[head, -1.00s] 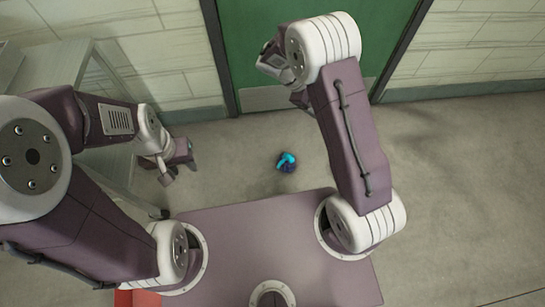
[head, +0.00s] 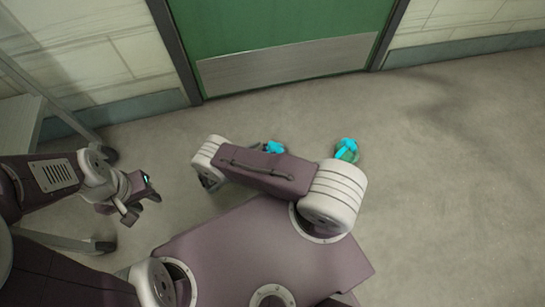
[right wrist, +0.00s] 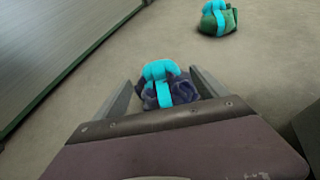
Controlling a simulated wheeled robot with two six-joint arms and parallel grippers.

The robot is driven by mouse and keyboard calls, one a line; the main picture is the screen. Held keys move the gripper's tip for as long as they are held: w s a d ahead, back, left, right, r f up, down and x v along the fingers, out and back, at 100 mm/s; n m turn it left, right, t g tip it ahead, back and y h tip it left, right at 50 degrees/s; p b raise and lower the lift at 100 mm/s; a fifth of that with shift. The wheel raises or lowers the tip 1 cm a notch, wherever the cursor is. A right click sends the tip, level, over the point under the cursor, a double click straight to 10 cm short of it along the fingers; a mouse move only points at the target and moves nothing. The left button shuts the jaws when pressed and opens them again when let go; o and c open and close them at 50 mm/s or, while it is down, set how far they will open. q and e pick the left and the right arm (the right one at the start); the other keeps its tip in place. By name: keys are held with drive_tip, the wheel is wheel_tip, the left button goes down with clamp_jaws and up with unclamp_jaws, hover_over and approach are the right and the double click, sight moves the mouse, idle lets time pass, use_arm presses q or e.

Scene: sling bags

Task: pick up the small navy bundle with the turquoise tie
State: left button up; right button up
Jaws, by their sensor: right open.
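The small navy bundle with the turquoise tie (right wrist: 183,90) lies on the floor in the right wrist view, in line with the gap between my right gripper's fingers. My right gripper (right wrist: 162,82) is open, one finger on each side of the bundle; I cannot tell whether either touches it. My left gripper (head: 142,202) looks open and empty, off to the left.
A green bundle with a turquoise tie (head: 347,151) sits on the floor to the right; it also shows in the right wrist view (right wrist: 216,20). A green door (head: 280,45) is behind. A grey table (head: 20,122) stands at left. Floor at right is clear.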

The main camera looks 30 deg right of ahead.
sight(277, 145)
drive_tip(key=b+x, duration=0.1)
drive_tip(key=x, duration=0.2)
drive_tip(key=shift+f, duration=0.15)
drive_tip(key=shift+d, duration=0.2)
drive_tip(key=b+x, duration=0.4)
drive_tip(key=shift+w+f, duration=0.2)
drive_tip(key=shift+f, duration=0.05)
drive_tip(key=shift+w+d, duration=0.15)
drive_tip(key=shift+d, duration=0.3)
drive_tip(key=shift+r, duration=0.1)
drive_tip(key=c, duration=1.7)
